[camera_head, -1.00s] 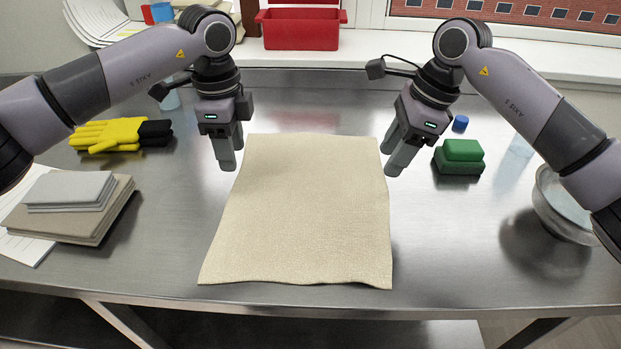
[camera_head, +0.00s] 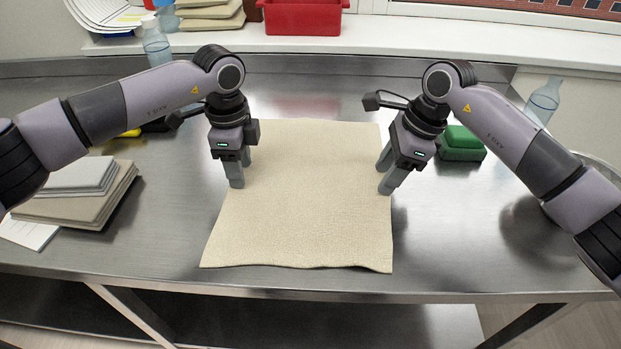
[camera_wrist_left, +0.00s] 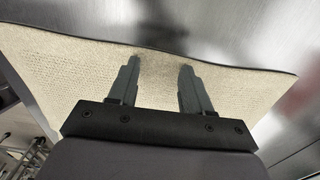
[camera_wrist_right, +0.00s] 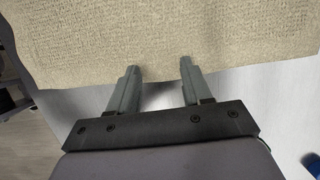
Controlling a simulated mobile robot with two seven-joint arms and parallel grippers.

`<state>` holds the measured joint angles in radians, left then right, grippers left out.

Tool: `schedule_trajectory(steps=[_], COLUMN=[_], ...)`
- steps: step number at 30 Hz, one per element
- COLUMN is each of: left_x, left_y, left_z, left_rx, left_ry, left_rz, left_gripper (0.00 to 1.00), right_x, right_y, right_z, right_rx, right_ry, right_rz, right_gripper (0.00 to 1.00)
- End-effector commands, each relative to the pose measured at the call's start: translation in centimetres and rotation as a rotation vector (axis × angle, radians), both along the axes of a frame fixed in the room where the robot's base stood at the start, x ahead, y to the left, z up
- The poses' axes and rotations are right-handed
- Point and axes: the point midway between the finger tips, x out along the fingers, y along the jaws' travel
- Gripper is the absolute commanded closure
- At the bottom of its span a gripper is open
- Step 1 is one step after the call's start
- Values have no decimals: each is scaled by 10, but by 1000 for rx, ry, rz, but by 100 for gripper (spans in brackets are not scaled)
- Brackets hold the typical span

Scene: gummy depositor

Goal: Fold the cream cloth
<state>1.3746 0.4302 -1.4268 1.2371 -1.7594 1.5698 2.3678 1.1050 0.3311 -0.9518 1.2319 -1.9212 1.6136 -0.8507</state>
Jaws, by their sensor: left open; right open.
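The cream cloth (camera_head: 310,200) lies spread flat on the steel table, its near edge slightly wavy. It also shows in the left wrist view (camera_wrist_left: 60,70) and the right wrist view (camera_wrist_right: 160,30). My left gripper (camera_head: 240,170) is open above the cloth's left edge, toward the far half; its two fingers stand apart in the left wrist view (camera_wrist_left: 157,75). My right gripper (camera_head: 385,177) is open at the cloth's right edge, with its fingertips (camera_wrist_right: 160,70) apart near the cloth border. Neither gripper holds anything. I cannot tell whether any fingertip touches the cloth.
A stack of folded grey and beige cloths (camera_head: 85,190) lies at the left. A green block (camera_head: 461,143) stands at the right, and a bottle (camera_head: 544,100) behind it. A red bin (camera_head: 303,17) is on the back ledge. The table in front of the cloth is clear.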

Motion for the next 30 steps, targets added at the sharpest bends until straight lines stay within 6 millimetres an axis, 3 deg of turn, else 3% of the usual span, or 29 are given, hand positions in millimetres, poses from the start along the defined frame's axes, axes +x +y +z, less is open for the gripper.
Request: schedule_trajectory(steps=[10,19,30], left_x=[0,0,-1], left_y=[0,0,0], left_z=[-3,-4,-4], left_rx=[0,1,1], left_ry=[1,2,3], left_rz=[-1,-1,0], left_gripper=[53,100,100], right_x=[0,0,-1], right_y=[0,0,-1], right_z=[-5,-5,-6], right_rx=[0,-2,-3], right_ry=[1,2,4], right_rz=[0,0,-1], right_gripper=[53,100,100])
